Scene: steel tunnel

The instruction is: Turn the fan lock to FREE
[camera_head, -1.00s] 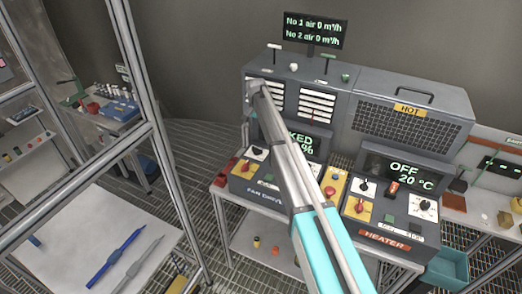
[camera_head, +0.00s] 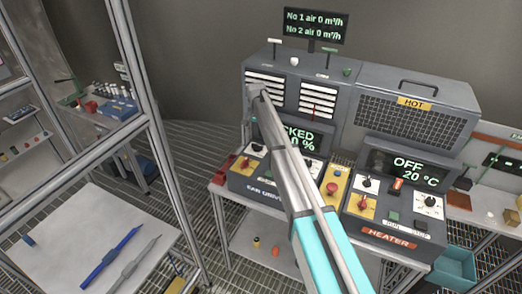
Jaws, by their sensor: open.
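The fan drive (camera_head: 257,187) is the left grey console, with its nameplate partly covered by my arm. Its display (camera_head: 300,136) shows the end of a word, "CKED", and a percentage; the rest is hidden. A red knob (camera_head: 245,163) and a black knob on a white plate (camera_head: 257,147) sit on its sloping panel, left of my arm. I cannot read which control is the fan lock or where it points. My arm crosses in front of the console, and my gripper (camera_head: 246,132) hangs small at its end by the console's left edge, open, its fingers unclear.
The heater console (camera_head: 388,233) on the right reads OFF, 20 °C, beneath a mesh box marked HOT (camera_head: 410,112). A red button on a yellow box (camera_head: 332,188) stands between the consoles. A sign above (camera_head: 315,28) shows zero airflow. Metal frame posts (camera_head: 150,110) stand at left.

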